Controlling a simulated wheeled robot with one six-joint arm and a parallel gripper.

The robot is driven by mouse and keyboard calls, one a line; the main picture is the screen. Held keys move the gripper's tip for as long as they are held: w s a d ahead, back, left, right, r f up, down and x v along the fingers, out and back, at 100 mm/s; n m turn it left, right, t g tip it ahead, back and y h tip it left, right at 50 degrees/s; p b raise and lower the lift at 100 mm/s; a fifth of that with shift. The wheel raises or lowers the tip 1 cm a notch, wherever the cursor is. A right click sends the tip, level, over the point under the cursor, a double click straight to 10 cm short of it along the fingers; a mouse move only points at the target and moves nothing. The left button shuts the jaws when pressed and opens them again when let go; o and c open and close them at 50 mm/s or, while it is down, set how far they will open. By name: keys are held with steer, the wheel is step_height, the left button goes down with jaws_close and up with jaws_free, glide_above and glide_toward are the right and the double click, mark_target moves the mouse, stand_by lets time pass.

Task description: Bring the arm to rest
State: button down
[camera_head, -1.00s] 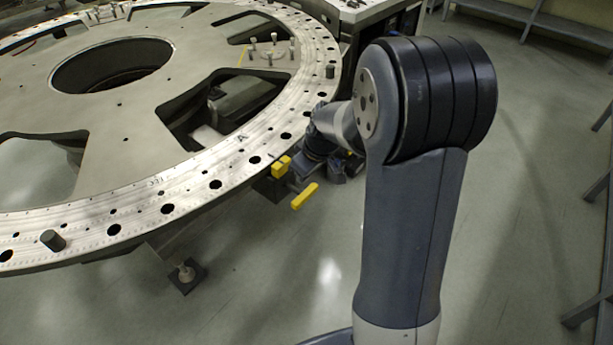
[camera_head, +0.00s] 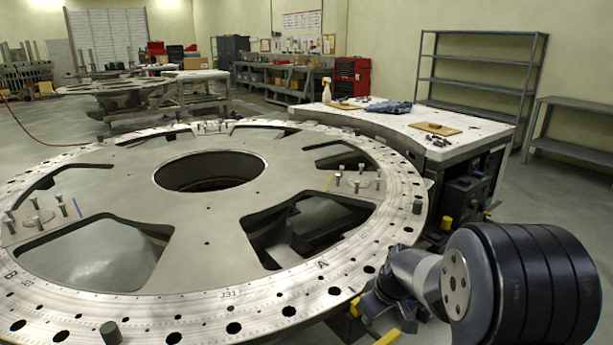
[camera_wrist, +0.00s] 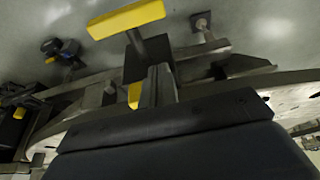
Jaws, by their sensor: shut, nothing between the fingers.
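My arm enters the head view at the lower right, with its large dark joint in front. My gripper (camera_head: 374,303) is at the near right rim of the big round metal plate (camera_head: 207,243), partly hidden by the rim and my wrist. In the wrist view, my gripper (camera_wrist: 158,75) shows as narrow grey fingers beyond a dark body, shut with nothing held. A yellow bar (camera_wrist: 126,18) on a dark post is close to the fingers. A yellow bar (camera_head: 387,338) also shows beside my gripper in the head view. I cannot tell whether they touch.
A white-topped bench (camera_head: 385,122) curves behind the plate, with a spray bottle (camera_head: 326,91), a dark cloth and small parts on it. Short pegs stand on the plate. Grey shelves (camera_head: 480,72) stand at the back right. Floor is open on the right.

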steer(key=shift+d+v, duration=0.2)
steer(key=shift+v, duration=1.55)
steer(key=shift+s+f, duration=0.1)
steer(key=shift+s, duration=0.05)
